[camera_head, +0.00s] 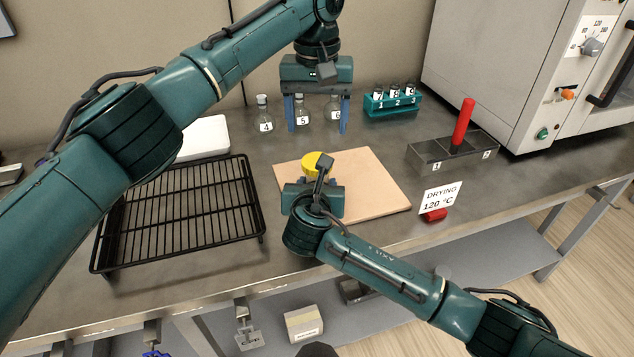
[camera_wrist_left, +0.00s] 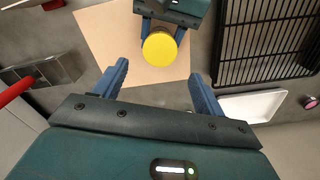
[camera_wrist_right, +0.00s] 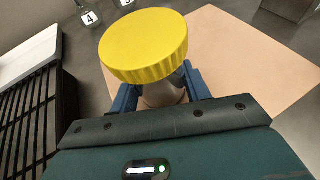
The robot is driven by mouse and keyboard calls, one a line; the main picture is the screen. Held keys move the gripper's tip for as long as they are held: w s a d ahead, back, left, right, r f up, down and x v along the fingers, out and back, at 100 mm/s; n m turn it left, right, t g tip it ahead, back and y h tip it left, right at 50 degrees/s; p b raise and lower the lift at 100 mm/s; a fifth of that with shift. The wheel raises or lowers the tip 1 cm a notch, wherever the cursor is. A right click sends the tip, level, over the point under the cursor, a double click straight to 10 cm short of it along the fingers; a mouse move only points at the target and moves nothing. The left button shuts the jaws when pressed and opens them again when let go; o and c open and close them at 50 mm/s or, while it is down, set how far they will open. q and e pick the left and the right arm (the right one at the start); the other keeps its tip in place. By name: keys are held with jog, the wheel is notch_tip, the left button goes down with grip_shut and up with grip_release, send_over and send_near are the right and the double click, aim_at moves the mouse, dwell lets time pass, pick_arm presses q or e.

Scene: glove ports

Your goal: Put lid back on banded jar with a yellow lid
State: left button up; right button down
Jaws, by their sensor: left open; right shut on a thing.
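The yellow lid (camera_head: 311,160) sits at the top of the jar, over the tan board (camera_head: 377,188). In the right wrist view the lid (camera_wrist_right: 144,45) is large and ribbed, with part of the jar body (camera_wrist_right: 167,96) below it. I cannot tell whether it is fully seated. My right gripper (camera_head: 314,186) is shut around the jar body below the lid. My left gripper (camera_head: 317,116) is open and empty, raised with its fingers pointing down behind the board. The left wrist view shows the lid (camera_wrist_left: 159,47) ahead of its open fingers. The jar's bands are hidden.
A black wire rack (camera_head: 185,215) stands left of the board. Numbered flasks (camera_head: 264,115) and a teal vial rack (camera_head: 393,104) stand behind. A metal block (camera_head: 452,153) with a red rod, a drying sign (camera_head: 440,197) and an oven (camera_head: 540,60) are to the right.

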aim_at(317, 155)
dwell(0.3)
pick_arm(q)
jog(key=shift+f, duration=4)
jog(key=shift+c, duration=0.2)
jog(key=c, duration=0.9)
jog(key=m, duration=0.3)
jog(key=shift+c, duration=0.2)
jog(key=m, duration=0.5)
jog(key=o, duration=1.1)
jog(key=shift+o, duration=0.2)
